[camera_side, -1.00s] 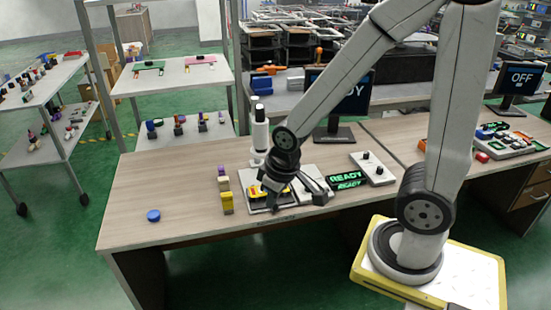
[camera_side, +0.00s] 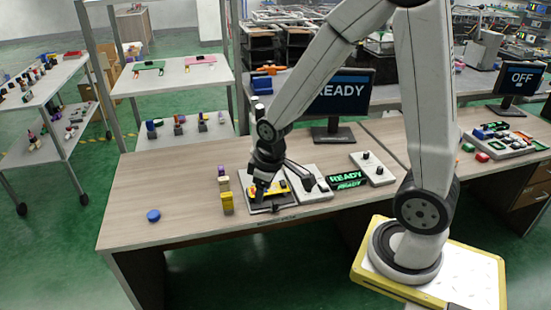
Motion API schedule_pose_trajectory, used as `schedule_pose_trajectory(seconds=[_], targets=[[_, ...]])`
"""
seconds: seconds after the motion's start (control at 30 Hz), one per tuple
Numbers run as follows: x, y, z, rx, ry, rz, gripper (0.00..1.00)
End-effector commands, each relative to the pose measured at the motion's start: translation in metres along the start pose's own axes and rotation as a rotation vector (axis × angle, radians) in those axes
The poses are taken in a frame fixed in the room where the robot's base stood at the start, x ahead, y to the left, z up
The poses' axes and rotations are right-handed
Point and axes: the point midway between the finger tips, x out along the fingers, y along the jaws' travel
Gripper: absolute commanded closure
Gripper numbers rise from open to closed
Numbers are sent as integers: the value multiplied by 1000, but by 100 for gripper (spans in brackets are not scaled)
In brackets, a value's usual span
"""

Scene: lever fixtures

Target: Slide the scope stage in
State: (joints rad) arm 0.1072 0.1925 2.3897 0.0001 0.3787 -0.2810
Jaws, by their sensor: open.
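The scope stage (camera_side: 277,189) shows as a yellow piece on a dark base plate (camera_side: 284,202) near the front of the wooden table. My gripper (camera_side: 262,198) points down at the left part of the stage. It is open. The fingertips are small and dark here, and I cannot tell whether they touch the stage.
Yellow and tan blocks (camera_side: 227,202) stand just left of the plate. A blue disc (camera_side: 153,216) lies farther left. The table's left part is mostly clear.

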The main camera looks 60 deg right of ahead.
Motion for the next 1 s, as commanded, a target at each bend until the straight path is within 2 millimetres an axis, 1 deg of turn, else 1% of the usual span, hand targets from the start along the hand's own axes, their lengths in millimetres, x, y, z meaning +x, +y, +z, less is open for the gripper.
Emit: schedule_pose_trajectory(seconds=[0.03, 0.13, 0.37, 0.53, 0.7, 0.83, 1.0], targets=[[8, 10, -5, -27, -15, 0, 38], [22, 30, -14, -98, -37, -2, 38], [60, 76, -27, -262, -85, -19, 38], [92, 112, -28, -383, -116, -42, 38], [124, 145, -22, -496, -139, -71, 38], [142, 162, -16, -560, -149, -89, 38], [153, 173, -12, -604, -153, -101, 38]])
